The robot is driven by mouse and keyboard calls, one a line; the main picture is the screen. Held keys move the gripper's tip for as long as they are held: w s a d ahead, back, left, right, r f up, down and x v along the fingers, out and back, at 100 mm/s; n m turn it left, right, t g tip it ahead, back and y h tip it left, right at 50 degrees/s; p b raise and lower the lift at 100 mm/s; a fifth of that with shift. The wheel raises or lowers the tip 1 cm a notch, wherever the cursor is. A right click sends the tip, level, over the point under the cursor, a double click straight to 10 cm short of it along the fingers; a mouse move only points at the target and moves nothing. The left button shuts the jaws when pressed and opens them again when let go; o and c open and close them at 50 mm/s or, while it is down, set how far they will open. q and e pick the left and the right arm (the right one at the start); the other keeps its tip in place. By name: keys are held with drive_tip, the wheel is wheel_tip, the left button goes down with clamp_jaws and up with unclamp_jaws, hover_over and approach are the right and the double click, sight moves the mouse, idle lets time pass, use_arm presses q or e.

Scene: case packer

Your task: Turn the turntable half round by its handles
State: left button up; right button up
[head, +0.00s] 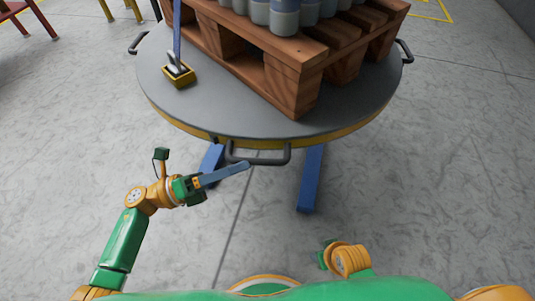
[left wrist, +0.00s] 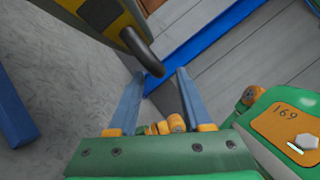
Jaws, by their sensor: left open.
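The round grey turntable (head: 200,100) has a yellow-edged rim and carries a wooden pallet. A dark U-shaped handle (head: 262,160) sticks out at its near edge. Two more handles show at the left (head: 138,43) and right (head: 407,51) rim. My left gripper (head: 246,167) is open and empty, with its fingertips at the near handle's left part.
The pallet (head: 295,90) bears several blue-grey containers (head: 284,18). A yellow bracket with a metal lever (head: 179,74) stands on the turntable's left by a blue post. Blue floor legs (head: 311,180) reach out below.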

sight(256, 159)
use_arm(q)
drive_tip(key=x, duration=0.4)
drive_tip(key=shift+d+r, duration=0.1)
drive_tip(key=shift+d, duration=0.05)
clamp_jaws()
idle(1.2)
